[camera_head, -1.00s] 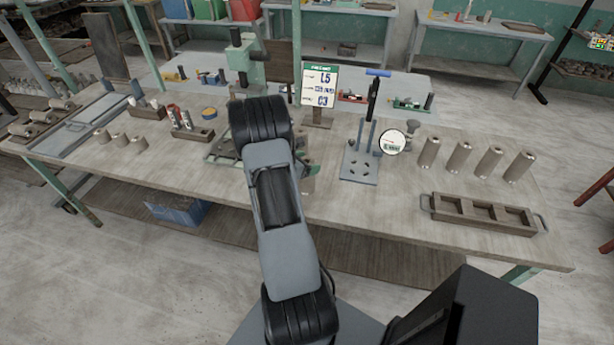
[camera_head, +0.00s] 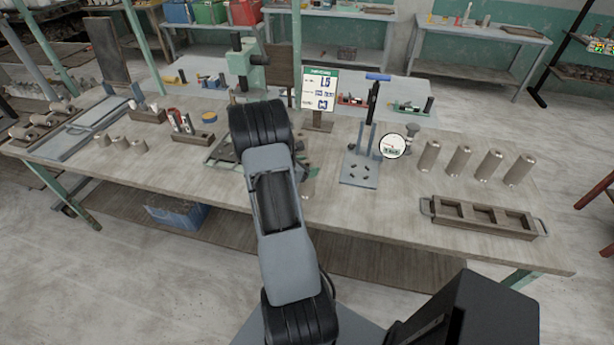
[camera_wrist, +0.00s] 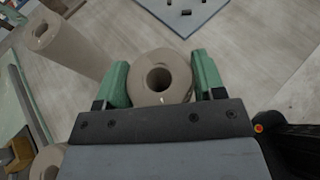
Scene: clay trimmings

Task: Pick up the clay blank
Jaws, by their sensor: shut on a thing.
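In the wrist view my gripper (camera_wrist: 160,68), with green fingers, is shut on a clay blank (camera_wrist: 164,62), a grey-brown cylinder with a round hole in its end. One finger is on each side of it. A taller hollow clay cylinder (camera_wrist: 68,45) stands to its left, and part of another (camera_wrist: 46,163) shows at the lower left. In the head view my own arm hides most of the gripper and the held blank. I cannot tell whether the blank is clear of the surface.
On the workbench (camera_head: 250,195), several tall clay cylinders (camera_head: 459,160) stand at the right, behind a wooden tray with compartments (camera_head: 485,232). A grey press stand (camera_head: 360,172), a dial gauge (camera_head: 392,146) and a sign (camera_head: 319,90) stand near the middle. Short clay pieces (camera_head: 120,144) stand at left.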

